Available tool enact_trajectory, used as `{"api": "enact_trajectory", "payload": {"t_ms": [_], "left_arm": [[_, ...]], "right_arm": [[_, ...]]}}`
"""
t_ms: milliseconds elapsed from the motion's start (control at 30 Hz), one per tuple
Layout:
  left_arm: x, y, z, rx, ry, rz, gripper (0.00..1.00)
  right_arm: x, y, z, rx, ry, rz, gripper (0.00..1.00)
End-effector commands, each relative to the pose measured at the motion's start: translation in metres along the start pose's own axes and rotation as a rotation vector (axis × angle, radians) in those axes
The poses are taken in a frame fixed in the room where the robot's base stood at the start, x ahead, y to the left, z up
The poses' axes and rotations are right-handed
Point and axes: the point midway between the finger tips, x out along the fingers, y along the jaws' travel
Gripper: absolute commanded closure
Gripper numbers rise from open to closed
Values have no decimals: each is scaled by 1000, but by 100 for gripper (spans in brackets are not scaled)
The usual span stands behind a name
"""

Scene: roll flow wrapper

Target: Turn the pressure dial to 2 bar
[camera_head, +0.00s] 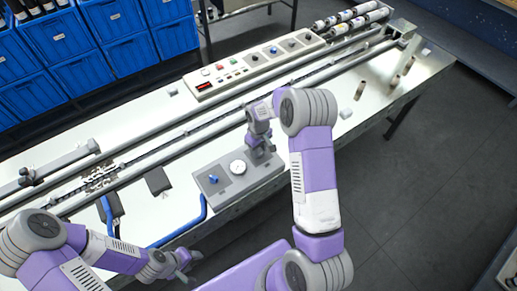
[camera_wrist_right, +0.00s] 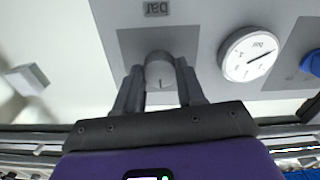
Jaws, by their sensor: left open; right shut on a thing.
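The pressure dial (camera_wrist_right: 160,72) is a round grey knob on a grey panel plate, with a dark mark on its face. My right gripper (camera_wrist_right: 160,90) is shut on it, one finger on each side. In the head view my right gripper (camera_head: 262,152) covers the dial. A white round gauge (camera_wrist_right: 249,54) sits beside the dial, its thin needle slanted; its figures are too small to read. It also shows in the head view (camera_head: 237,167). My left gripper (camera_head: 188,265) is open and empty, off the table's front edge.
A blue knob (camera_head: 213,179) is on the same panel (camera_head: 223,191), left of the gauge. A blue hose (camera_head: 190,228) runs beside it. A control box (camera_head: 250,66) with buttons and dials stands behind the long rails. Blue crates (camera_head: 110,70) are at the back left.

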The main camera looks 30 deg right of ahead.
Motion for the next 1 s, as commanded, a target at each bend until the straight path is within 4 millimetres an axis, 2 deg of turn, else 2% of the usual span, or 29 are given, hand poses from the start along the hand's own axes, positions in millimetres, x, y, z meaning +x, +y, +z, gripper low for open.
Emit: {"api": "enact_trajectory", "payload": {"t_ms": [167,200,367,667,767,1000], "left_arm": [[0,0,0,0,0,0,49],[0,0,0,0,0,0,49],[0,0,0,0,0,0,49],[0,0,0,0,0,0,49],[-1,0,0,0,0,0,49],[-3,1,0,0,0,0,49]], "right_arm": [[-1,1,0,0,2,1,92],[-1,1,0,0,2,1,60],[-1,0,0,-1,1,1,36],[-2,0,0,-1,1,1,36],[-12,0,-1,-1,4,2,36],[-53,1,-1,-1,4,2,36]]}}
